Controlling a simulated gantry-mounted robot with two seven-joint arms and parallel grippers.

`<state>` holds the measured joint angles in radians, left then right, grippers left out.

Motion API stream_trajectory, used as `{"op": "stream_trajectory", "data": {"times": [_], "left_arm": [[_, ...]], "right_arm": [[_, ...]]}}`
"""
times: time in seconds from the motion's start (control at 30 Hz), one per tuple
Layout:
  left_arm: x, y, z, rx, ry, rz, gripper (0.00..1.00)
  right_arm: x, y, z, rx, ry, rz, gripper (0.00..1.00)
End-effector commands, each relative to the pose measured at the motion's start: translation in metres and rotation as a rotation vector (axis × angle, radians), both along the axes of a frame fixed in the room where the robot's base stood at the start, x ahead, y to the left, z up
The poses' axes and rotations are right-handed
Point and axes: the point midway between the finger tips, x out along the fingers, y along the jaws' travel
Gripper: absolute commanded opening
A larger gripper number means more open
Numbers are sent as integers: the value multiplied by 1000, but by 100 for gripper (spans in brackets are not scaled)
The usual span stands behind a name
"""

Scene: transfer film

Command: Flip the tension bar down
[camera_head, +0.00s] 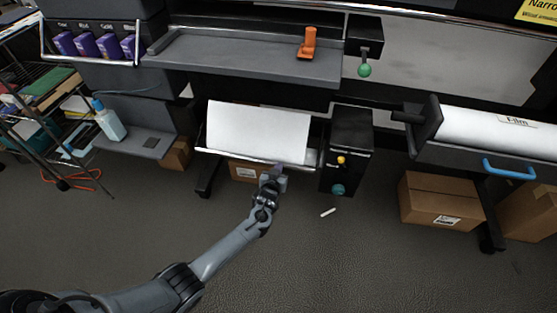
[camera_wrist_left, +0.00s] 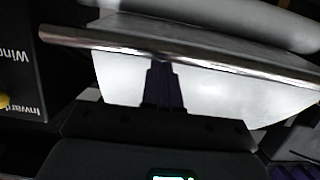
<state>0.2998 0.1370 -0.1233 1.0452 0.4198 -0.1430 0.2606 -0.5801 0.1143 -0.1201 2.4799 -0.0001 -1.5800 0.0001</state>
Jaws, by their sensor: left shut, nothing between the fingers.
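The tension bar (camera_head: 250,158) is a thin shiny metal rail along the front lower edge of the white film sheet (camera_head: 258,132) on the middle machine. In the left wrist view the bar (camera_wrist_left: 190,58) runs across the upper part, with white film (camera_wrist_left: 220,92) beside it. My left gripper (camera_head: 276,172) is at the bar's right part, in front of it. Its dark fingers (camera_wrist_left: 161,68) are together and empty, and their tips reach the bar's edge in the wrist view. I cannot tell whether they touch it. My right gripper is not in view.
A black control box (camera_head: 348,150) with orange and teal knobs stands right of the bar. A cardboard box (camera_head: 243,171) sits under the machine. A film roll (camera_head: 495,130) with a blue handle (camera_head: 508,169) is at the right. The floor in front is mostly clear.

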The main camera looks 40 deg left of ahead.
Motion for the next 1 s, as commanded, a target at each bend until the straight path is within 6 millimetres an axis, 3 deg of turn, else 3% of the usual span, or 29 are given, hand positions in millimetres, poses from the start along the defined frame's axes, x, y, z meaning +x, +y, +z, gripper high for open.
{"op": "stream_trajectory", "data": {"times": [0.03, 0.2, 0.43, 0.7, 1.0], "left_arm": [[-2, -2, 11, -1, 1, -1, 0], [-11, -8, 29, -2, 4, -4, 0], [-58, -28, 34, -3, 4, -3, 0], [-90, -43, 38, -2, 4, -4, 0], [-99, -47, 38, -1, 2, -3, 0]], "right_arm": [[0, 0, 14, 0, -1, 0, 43], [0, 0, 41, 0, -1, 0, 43], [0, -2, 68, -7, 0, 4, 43], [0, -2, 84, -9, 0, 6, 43], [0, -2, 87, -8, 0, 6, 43]]}}
